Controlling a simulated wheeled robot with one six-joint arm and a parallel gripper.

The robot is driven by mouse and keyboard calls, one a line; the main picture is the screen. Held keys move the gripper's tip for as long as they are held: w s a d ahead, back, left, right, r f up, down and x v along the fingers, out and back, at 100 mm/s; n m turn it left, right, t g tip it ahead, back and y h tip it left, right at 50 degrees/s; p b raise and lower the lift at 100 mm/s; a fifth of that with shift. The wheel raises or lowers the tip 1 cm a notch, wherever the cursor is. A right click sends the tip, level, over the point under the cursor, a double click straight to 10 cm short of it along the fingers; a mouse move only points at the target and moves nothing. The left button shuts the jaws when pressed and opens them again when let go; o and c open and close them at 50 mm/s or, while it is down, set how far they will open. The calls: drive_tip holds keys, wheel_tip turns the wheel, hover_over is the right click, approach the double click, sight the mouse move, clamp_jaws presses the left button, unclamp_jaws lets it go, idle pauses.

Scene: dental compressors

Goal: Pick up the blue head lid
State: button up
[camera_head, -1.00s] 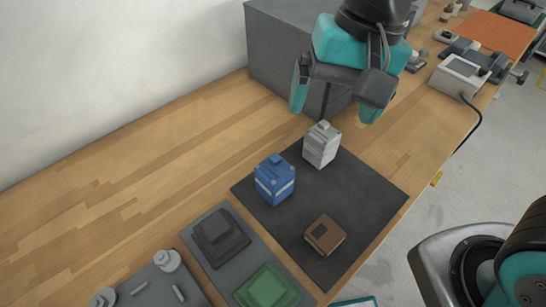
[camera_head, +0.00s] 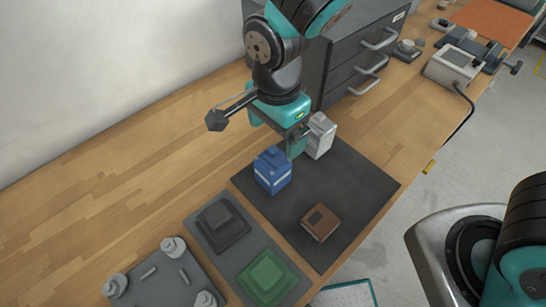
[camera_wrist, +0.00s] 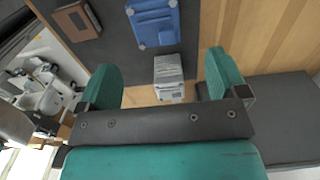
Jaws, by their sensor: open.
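The blue head lid (camera_head: 272,171) stands on the dark mat (camera_head: 338,196), toward its left edge. It also shows at the top of the wrist view (camera_wrist: 155,22). My gripper (camera_head: 296,144) is open, above and behind the blue lid in the head view, close to the white-grey block (camera_head: 320,137). In the wrist view the grey block (camera_wrist: 168,77) lies between my two teal fingers (camera_wrist: 162,82), with gaps on both sides. My fingers hold nothing. The arm hides part of the grey block's left side in the head view.
A brown block (camera_head: 320,222) lies on the mat's front part. A tray with a dark (camera_head: 222,226) and a green piece (camera_head: 266,277) is at front left. A grey drawer cabinet (camera_head: 345,60) stands behind. Bare wood lies to the left.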

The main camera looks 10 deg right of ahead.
sight(277, 156)
drive_tip(key=shift+s+d+f+p, duration=0.1)
drive_tip(key=shift+f+p, duration=0.25)
drive_tip(key=shift+f, duration=1.3)
drive_tip(key=shift+s+f+p, duration=0.1)
drive_tip(key=shift+f+p, duration=0.2)
drive_tip(key=shift+f, duration=1.35)
drive_tip(key=c, duration=1.1)
